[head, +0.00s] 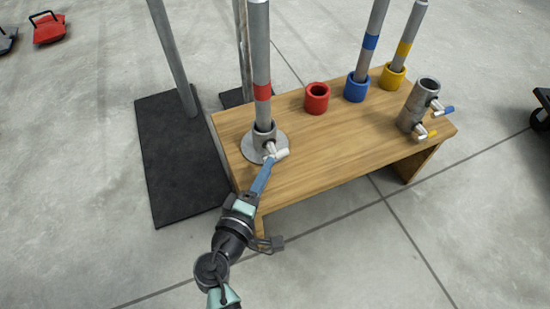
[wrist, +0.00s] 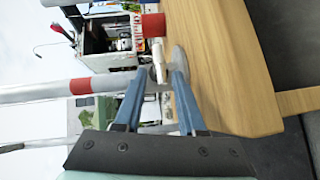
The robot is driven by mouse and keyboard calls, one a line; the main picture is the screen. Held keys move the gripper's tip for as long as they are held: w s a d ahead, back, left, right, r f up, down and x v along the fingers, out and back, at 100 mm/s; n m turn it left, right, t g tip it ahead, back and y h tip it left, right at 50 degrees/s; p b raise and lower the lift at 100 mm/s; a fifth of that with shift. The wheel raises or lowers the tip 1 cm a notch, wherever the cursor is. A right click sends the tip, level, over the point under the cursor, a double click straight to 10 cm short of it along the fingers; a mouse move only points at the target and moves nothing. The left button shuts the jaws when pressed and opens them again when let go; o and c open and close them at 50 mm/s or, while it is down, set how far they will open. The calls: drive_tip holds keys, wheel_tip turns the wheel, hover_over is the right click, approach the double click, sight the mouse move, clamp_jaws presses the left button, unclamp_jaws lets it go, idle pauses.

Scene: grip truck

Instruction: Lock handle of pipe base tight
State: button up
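The pipe base (head: 252,149) is a round grey metal flange with a short collar on the left end of the wooden bench. A grey pipe with a red band (head: 262,91) stands upright in it. The base's white handle (head: 280,155) sticks out at its front. In the wrist view the handle (wrist: 158,62) lies between my blue fingertips, nearer the left one, and the flange edge (wrist: 179,56) shows by the right one. My gripper (head: 268,163) is open, with a gap between its fingers (wrist: 162,72). I cannot tell whether a finger touches the handle.
The wooden bench (head: 330,150) also holds a red cup (head: 317,98), blue and yellow cups with banded pipes, and a grey double-handled clamp tube (head: 417,107) at the right. A black plate (head: 170,165) with a post lies left of the bench. The floor in front is clear.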

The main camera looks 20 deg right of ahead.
sight(275, 153)
drive_tip(key=b+x, duration=0.2)
drive_tip(key=x, duration=0.4)
clamp_jaws()
